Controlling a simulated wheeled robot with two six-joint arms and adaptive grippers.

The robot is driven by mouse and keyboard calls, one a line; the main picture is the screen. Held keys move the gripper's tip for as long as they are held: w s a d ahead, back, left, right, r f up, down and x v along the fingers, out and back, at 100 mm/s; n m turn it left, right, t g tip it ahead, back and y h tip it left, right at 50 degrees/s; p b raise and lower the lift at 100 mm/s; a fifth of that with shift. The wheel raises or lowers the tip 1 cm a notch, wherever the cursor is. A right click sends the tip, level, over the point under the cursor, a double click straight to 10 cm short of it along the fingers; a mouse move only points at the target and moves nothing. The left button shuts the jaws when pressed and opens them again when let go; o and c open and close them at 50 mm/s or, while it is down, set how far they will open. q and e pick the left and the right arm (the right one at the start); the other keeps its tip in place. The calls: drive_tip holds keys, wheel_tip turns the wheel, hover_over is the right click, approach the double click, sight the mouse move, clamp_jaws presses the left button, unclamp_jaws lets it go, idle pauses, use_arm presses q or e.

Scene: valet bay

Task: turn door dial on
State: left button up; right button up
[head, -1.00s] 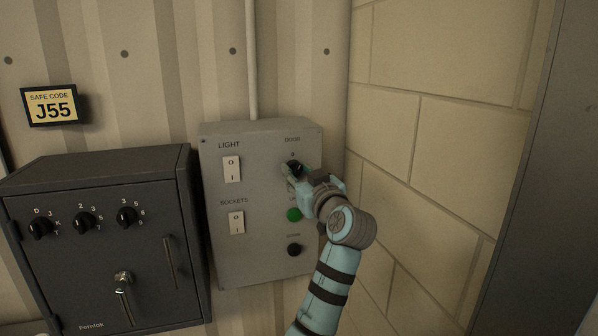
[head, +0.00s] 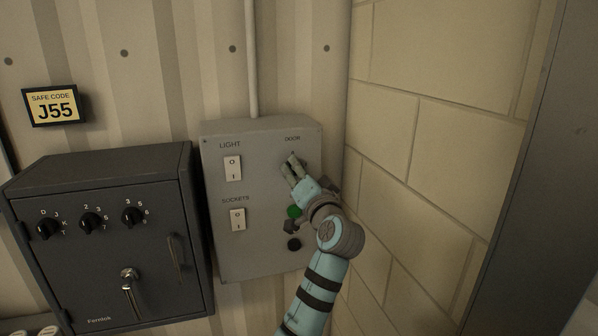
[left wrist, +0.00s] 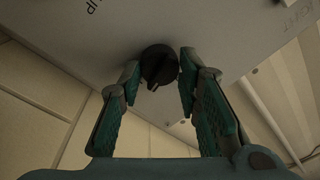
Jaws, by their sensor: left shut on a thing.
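The grey switch panel (head: 262,255) hangs on the corrugated wall, with the word DOOR at its upper right. My right gripper is not in view.
A dark safe (head: 150,260) stands to the left under a J55 sign (head: 55,105). A block wall (head: 440,130) closes the right side.

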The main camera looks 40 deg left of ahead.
use_arm(q)
drive_tip(key=shift+f+m, duration=0.15)
drive_tip(key=shift+m, duration=1.05)
drive_tip(key=o, duration=1.1)
drive_tip(key=shift+a, duration=0.1)
drive_tip(key=shift+o, duration=0.2)
drive_tip(key=v, duration=0.7)
drive_tip(key=shift+s+d, duration=0.2)
drive_tip(key=shift+d, duration=0.05)
drive_tip(key=shift+w+a+f, duration=0.1)
drive_tip(key=shift+a, duration=0.05)
